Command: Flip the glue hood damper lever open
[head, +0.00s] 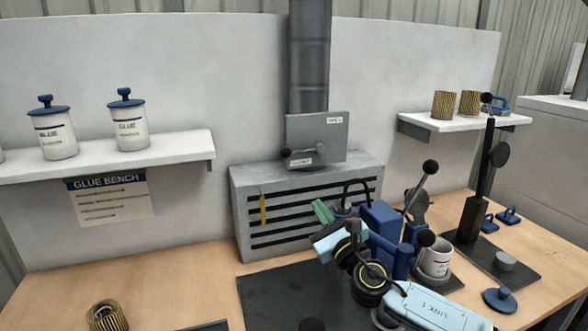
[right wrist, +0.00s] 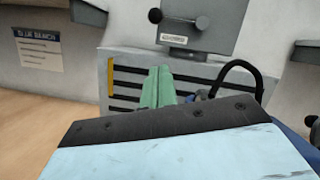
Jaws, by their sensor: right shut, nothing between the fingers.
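The glue hood (head: 305,172) is a grey slatted box against the back wall. A grey damper plate (head: 330,133) stands above it, in front of the duct. The damper lever (head: 301,153) lies nearly level on this plate, its black knob (head: 287,152) pointing left; the lever also shows in the right wrist view (right wrist: 180,18). My right gripper (head: 321,211) has green fingers, shut and empty, in front of the hood and below the lever, apart from it. The fingers (right wrist: 158,86) point toward the slats in the right wrist view. My left gripper is not in view.
A black stand (head: 478,210) is farther right. Shelves hold glue jars (head: 52,133) and filter cartridges (head: 444,105). The bench (head: 190,275) is clear at left centre.

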